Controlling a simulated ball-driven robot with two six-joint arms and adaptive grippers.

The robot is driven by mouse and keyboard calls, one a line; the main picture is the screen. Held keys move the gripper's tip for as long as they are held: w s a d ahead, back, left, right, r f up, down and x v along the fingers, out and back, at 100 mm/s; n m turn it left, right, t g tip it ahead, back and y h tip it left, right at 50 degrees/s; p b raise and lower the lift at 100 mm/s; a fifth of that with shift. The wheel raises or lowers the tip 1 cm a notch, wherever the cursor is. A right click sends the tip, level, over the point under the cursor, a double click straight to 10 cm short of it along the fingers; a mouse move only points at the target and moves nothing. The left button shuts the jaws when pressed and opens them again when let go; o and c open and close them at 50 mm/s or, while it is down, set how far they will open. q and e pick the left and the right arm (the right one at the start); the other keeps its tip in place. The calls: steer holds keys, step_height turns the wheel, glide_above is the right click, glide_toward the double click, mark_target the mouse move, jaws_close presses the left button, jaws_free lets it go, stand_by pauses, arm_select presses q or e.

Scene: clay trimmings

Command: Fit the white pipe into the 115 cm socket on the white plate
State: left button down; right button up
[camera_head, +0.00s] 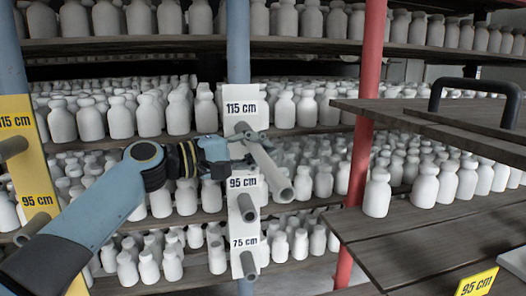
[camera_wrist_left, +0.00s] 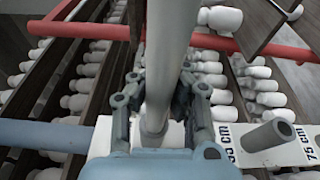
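The white plate (camera_head: 239,184) is on the blue post, with labels 115 cm, 95 cm and 75 cm; part of it also shows in the left wrist view (camera_wrist_left: 305,150). The white pipe (camera_head: 270,171) points out from near the 115 cm label toward the lower right. My left gripper (camera_head: 251,143) is around the pipe just below that label. In the left wrist view the pipe (camera_wrist_left: 166,60) runs between the fingers, which look closed on it. Its far end meets the plate area; the gripper hides how deep it sits. My right gripper is not in view.
Grey stubs stick out beside the 95 cm (camera_head: 247,208) and 75 cm (camera_head: 249,266) labels. A yellow plate (camera_head: 40,178) with stubs stands at the left. Shelves of white bottles (camera_head: 150,115) lie behind. A red post (camera_head: 362,130) and wooden shelf (camera_head: 430,235) are at the right.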

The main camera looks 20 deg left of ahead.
arm_select(q)
steer(key=c, duration=2)
jaws_free()
steer(key=shift+w+a+b, duration=0.25)
steer(key=shift+w+b, duration=0.05)
steer(key=shift+w, duration=0.1)
steer(key=o, duration=0.6)
steer(key=shift+o, duration=0.2)
steer(key=v, duration=1.2)
